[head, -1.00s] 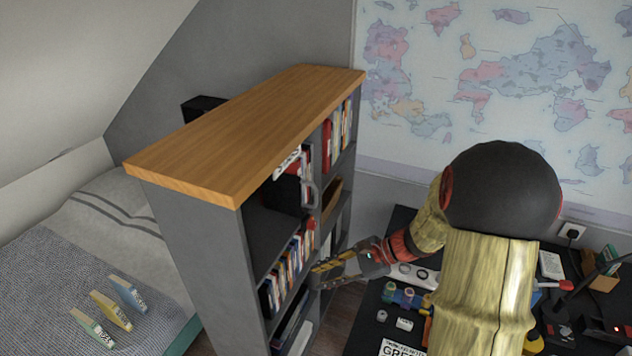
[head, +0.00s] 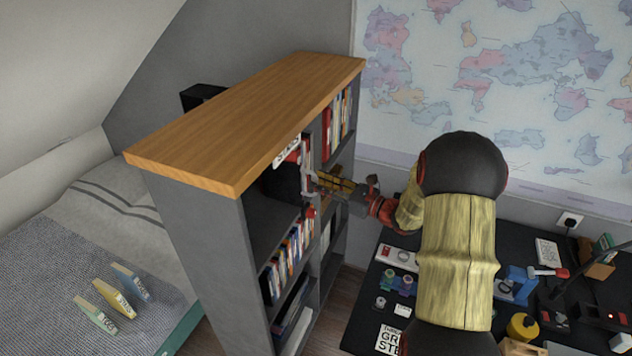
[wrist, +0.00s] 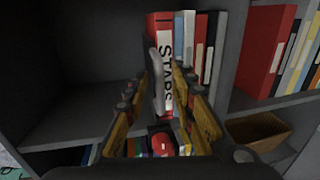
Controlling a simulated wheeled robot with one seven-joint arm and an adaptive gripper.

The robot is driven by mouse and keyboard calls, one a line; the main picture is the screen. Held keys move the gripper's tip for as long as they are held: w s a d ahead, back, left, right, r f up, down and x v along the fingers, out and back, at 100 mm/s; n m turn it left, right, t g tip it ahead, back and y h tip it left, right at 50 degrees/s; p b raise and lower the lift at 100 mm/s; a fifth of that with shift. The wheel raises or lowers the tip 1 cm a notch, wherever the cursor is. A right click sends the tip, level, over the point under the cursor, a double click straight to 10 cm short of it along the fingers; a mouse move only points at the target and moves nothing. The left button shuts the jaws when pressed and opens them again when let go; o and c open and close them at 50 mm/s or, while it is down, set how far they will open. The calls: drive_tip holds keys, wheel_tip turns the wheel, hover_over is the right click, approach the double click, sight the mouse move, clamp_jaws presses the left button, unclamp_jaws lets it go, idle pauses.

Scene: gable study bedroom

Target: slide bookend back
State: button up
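The bookend shows as an upright grey bar (wrist: 157,78) in the wrist view, in front of a red and white book (wrist: 166,32) lettered like "STARS". It also shows as a thin grey piece (head: 306,178) at the front of the upper shelf in the head view. A red knob (wrist: 161,143) sits low in front of it; I cannot tell if they join. My gripper (head: 317,181) is at the shelf front, beside the bar. In the wrist view my gripper (wrist: 163,78) is open, its yellow and black fingers either side of the bar. Contact cannot be told.
The bookcase (head: 250,110) has a wooden top above and a divider beside the books. Red and other books (wrist: 266,50) stand in the right bay above a wooden box (wrist: 262,132). The shelf left of the bar is empty. A cluttered black desk (head: 365,318) stands at right.

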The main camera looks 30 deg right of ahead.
drive_tip(key=shift+x, duration=1.05)
drive_tip(key=shift+c, duration=1.2)
drive_tip(key=c, duration=0.4)
clamp_jaws()
